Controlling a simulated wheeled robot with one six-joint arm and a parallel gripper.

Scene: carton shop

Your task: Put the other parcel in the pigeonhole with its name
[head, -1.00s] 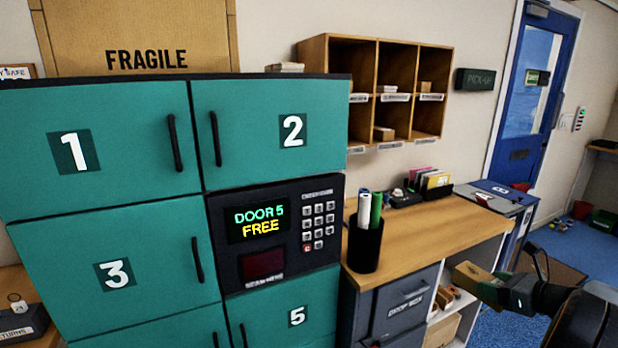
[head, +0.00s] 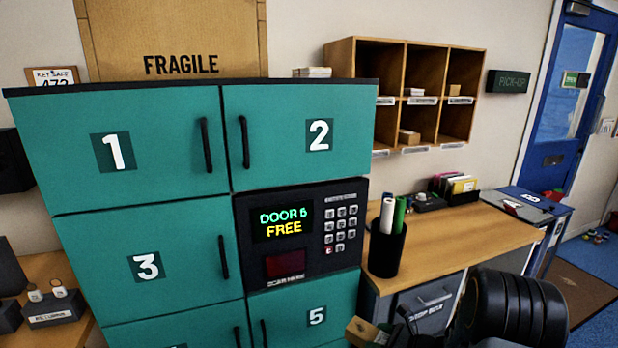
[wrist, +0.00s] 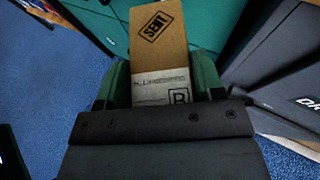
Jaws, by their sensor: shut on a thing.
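A small brown parcel (wrist: 158,38) is held in my gripper (wrist: 163,85), which is shut on it. In the wrist view it bears a "SENT" stamp and a white label with a boxed "B"; the written name is too small to read. In the head view the parcel (head: 362,331) shows at the bottom edge, in front of the lockers, and my gripper is mostly cut off. The wooden pigeonhole rack (head: 404,40) hangs on the wall, with name strips too small to read. A parcel (head: 409,137) lies in its lower middle hole, and small items sit in other holes.
The wooden counter (head: 465,235) below the rack bears a black pen cup (head: 387,250) and a file holder (head: 455,192). Blue floor lies below.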

